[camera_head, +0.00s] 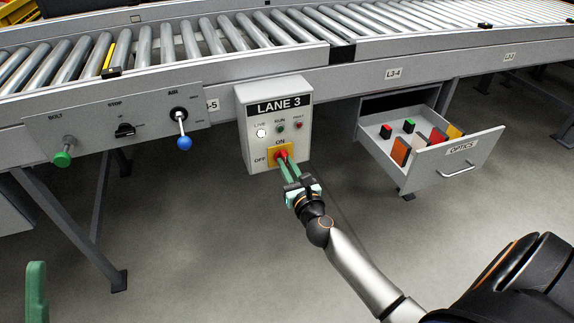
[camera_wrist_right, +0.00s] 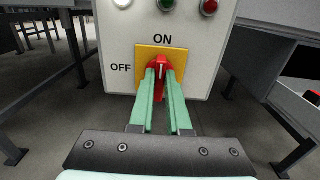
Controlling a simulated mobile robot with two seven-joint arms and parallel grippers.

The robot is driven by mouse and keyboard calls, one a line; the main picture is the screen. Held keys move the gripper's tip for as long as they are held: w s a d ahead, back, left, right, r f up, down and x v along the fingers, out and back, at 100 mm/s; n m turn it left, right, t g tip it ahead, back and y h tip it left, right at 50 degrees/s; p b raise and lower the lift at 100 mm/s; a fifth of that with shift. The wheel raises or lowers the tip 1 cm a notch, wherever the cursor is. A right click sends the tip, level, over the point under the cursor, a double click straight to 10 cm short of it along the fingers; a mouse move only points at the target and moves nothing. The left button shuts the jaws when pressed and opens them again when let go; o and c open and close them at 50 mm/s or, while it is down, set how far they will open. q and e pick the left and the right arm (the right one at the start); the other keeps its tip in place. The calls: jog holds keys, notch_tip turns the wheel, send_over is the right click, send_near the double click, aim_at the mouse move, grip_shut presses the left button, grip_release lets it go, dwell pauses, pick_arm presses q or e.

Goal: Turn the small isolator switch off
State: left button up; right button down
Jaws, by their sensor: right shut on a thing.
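The small isolator switch is a red rotary knob (camera_wrist_right: 161,68) on a yellow plate (camera_wrist_right: 146,53), low on the grey LANE 3 box (camera_head: 260,130). ON is printed above the knob and OFF to its left. The white mark on the knob points up towards ON. My right gripper (camera_head: 282,158) is shut on the knob, its green fingers on either side of it in the wrist view (camera_wrist_right: 161,82). Part of a green finger of my left gripper (camera_head: 36,285) shows at the lower left of the head view; its opening does not show.
A conveyor with rollers (camera_head: 230,35) runs above the box. To the left, a panel (camera_head: 95,125) carries a green knob (camera_head: 62,158), a black switch (camera_head: 124,130) and a blue-tipped lever (camera_head: 184,142). To the right, an open OPTICS drawer (camera_head: 470,165) holds coloured pieces. The floor in front is clear.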

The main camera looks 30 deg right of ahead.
pick_arm(q)
jog(key=shift+r, duration=0.1)
pick_arm(e)
jog(key=n+p, duration=0.1)
jog(key=n, duration=0.2)
jog(key=shift+a+n+p, duration=0.1)
jog(key=shift+n+p, duration=0.2)
jog(key=shift+p, duration=0.1)
pick_arm(q)
notch_tip(320, 180, up, 7)
jog(key=p, duration=0.5)
jog(key=shift+s+a, duration=0.15)
jog(key=shift+a, duration=0.3)
pick_arm(e)
jog(key=shift+a+f+n, duration=0.1)
jog(key=shift+f+n, duration=0.05)
jog(key=shift+n, duration=3.45)
jog(key=shift+a+f+n, duration=0.1)
jog(key=shift+f+n, duration=0.05)
jog(key=shift+n, duration=3.45)
pick_arm(q)
jog(key=shift+r, duration=0.15)
pick_arm(e)
jog(key=c, duration=0.9)
grip_release()
